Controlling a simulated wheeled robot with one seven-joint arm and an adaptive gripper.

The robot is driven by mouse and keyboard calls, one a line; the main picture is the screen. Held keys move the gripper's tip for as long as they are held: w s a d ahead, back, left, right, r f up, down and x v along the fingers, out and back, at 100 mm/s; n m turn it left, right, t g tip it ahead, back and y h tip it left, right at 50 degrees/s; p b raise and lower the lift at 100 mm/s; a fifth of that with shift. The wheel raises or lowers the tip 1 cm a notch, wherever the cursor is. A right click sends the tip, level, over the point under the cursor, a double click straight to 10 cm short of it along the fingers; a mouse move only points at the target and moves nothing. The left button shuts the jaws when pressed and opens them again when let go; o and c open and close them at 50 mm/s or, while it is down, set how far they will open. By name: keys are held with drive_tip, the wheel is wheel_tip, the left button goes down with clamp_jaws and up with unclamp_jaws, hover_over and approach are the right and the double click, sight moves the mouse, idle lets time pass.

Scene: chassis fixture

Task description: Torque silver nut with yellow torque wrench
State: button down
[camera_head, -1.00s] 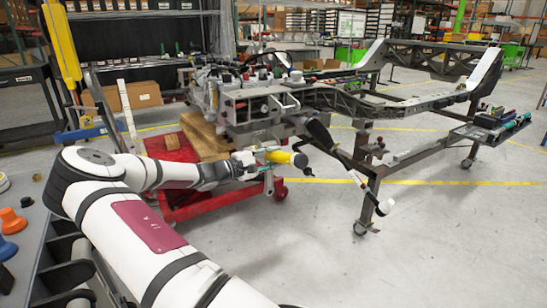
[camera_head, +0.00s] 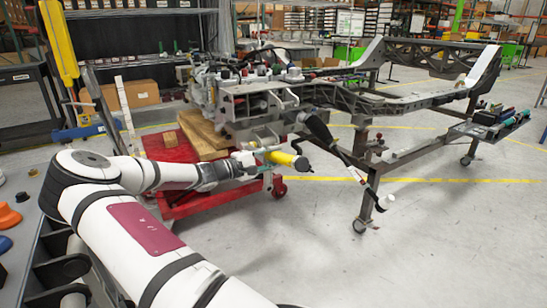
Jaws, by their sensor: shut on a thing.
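A yellow tool, which looks like the torque wrench (camera_head: 282,158), is at my gripper (camera_head: 252,166) in the middle of the view. Its yellow body points right and ends in a dark tip. My gripper is shut on it, though the fingers are small and partly hidden. It is beside the lower front of the chassis (camera_head: 345,100), above the floor. I cannot tell whether the wrench touches the chassis. The silver nut cannot be made out at this size.
A red wheeled cart (camera_head: 180,204) with wooden blocks (camera_head: 203,137) stands under the chassis's left end. A tool tray (camera_head: 478,132) is at the right. A grey bench with an orange knob (camera_head: 9,215) is at left.

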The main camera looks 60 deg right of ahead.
drive_tip(key=shift+f+b, duration=0.25)
drive_tip(key=shift+b, duration=0.15)
drive_tip(key=shift+s+f+m+b, duration=0.1)
drive_tip(key=shift+f+m+b, duration=0.2)
drive_tip(key=shift+f+b, duration=0.05)
drive_tip(key=shift+s+f+m+b, duration=0.1)
drive_tip(key=shift+f+m+b, duration=0.3)
drive_tip(key=shift+f+b, duration=0.4)
idle(0.5)
drive_tip(key=shift+v, duration=1.25)
idle(0.5)
drive_tip(key=shift+p+v, duration=0.75)
drive_tip(key=shift+v, duration=1.5)
drive_tip(key=shift+a+r, duration=0.1)
drive_tip(key=shift+r, duration=0.05)
